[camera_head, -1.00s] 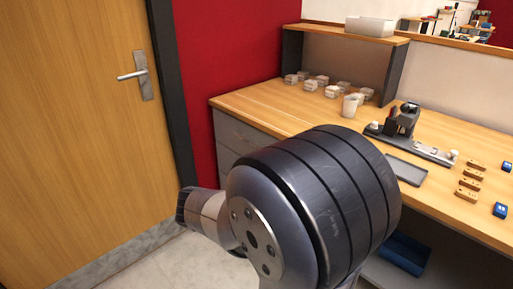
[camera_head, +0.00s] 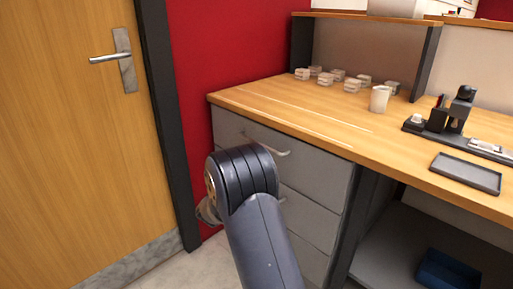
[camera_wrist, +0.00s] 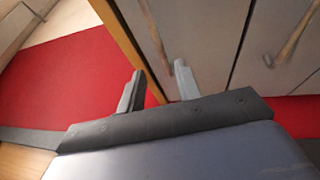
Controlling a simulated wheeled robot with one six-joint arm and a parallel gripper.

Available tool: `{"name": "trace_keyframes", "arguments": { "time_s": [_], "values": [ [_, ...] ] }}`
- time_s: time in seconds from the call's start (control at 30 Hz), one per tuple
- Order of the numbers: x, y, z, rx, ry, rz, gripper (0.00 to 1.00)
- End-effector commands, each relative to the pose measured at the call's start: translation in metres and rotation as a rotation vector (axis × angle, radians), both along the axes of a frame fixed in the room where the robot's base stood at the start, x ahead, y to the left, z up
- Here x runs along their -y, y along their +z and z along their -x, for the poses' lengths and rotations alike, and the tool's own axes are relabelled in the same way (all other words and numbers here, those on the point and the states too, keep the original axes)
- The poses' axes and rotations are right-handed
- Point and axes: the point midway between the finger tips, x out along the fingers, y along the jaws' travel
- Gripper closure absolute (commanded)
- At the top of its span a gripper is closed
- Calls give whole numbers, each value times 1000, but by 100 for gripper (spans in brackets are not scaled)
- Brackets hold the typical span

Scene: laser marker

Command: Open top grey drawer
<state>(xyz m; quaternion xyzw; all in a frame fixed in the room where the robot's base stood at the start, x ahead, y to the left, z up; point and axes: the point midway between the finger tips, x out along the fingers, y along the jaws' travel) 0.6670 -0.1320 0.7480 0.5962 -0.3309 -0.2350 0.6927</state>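The top grey drawer (camera_head: 318,182) is under the left end of the wooden desk and looks shut, its front flush with the drawers below. Its metal bar handle (camera_head: 268,149) shows just above my arm. In the wrist view the picture is turned; the top drawer's handle (camera_wrist: 153,38) lies beyond the fingers, near the wooden desk edge. My gripper (camera_wrist: 158,84) is open and empty, with its two fingers apart. It appears a short way from the handle, not around it. In the head view my arm mostly hides the gripper and parts of the lower drawers.
A lower drawer handle (camera_wrist: 293,34) shows in the wrist view. The desk top (camera_head: 285,112) overhangs the drawers. A white cup (camera_head: 380,98) and a dark tray (camera_head: 466,173) stand on it. A red wall and a wooden door (camera_head: 75,160) are to the left.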

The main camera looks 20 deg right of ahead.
Motion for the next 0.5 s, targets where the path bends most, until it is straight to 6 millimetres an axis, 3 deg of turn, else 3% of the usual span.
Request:
{"name": "trace_keyframes", "arguments": {
  "time_s": [0.2, 0.5],
  "values": [
    [33, 7, -28, 1, -5, 0, 67],
    [62, 14, -56, -2, -3, 0, 67]
  ]
}}
